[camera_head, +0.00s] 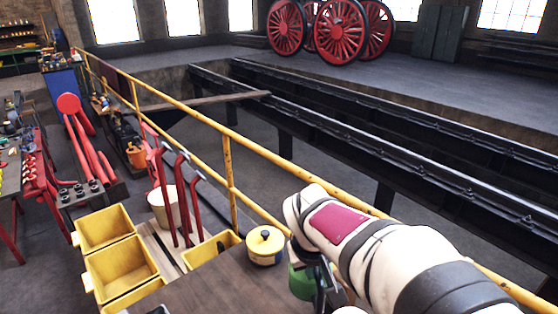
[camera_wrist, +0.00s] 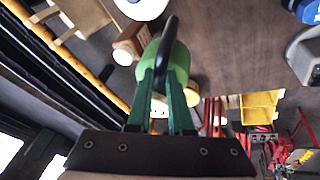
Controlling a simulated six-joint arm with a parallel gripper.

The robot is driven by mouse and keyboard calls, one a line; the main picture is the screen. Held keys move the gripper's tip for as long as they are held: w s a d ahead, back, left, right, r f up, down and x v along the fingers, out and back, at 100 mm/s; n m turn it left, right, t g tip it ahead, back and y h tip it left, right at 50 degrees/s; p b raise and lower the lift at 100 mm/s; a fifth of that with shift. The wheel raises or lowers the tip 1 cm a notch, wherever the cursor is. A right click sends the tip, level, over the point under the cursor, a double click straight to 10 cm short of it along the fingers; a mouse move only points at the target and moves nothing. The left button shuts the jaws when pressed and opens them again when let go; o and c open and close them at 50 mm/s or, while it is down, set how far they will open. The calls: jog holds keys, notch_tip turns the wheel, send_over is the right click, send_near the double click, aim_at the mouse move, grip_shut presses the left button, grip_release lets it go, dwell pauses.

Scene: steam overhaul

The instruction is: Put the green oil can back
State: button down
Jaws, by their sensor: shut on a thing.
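The green oil can (camera_wrist: 178,65) is between the fingers of my gripper (camera_wrist: 164,85) in the wrist view. A dark curved handle or spout shows across it. In the head view the green can (camera_head: 300,281) is partly hidden behind my white arm and the dark fingers of my gripper (camera_head: 322,285), over the brown tabletop (camera_head: 205,290). I cannot tell whether the can touches the tabletop.
A yellow round tin (camera_head: 265,245) with a black knob stands on the tabletop left of the can. Yellow bins (camera_head: 120,262), a pale bucket (camera_head: 166,207) and red levers (camera_head: 180,200) are farther left. A yellow railing (camera_head: 228,165) runs behind, beside a pit.

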jog(key=w+a+f+n, duration=0.1)
jog(key=a+f, duration=0.1)
jog(key=f, duration=0.5)
jog(key=w+a+f+n+y, duration=0.1)
jog(key=w+a+f, duration=0.1)
jog(key=f, duration=0.5)
jog(key=shift+a+f+t, duration=0.25)
jog(key=shift+a+t, duration=0.15)
jog(key=shift+a, duration=0.4)
jog(key=c, duration=0.8)
grip_release()
jog(key=v, duration=1.2)
jog(key=s+d+r+m+g, duration=0.25)
jog(key=s+d+m, duration=0.25)
jog(key=s+d, duration=0.45)
jog(key=s+m+g, duration=0.1)
jog(key=s, duration=0.4)
jog(key=s+a+m+g+y, duration=0.1)
jog(key=s+m, duration=0.1)
jog(key=s, duration=0.3)
jog(key=s+f+m+g+y, duration=0.1)
jog(key=s+m, duration=0.1)
jog(key=s, duration=0.3)
jog(key=shift+a, duration=0.25)
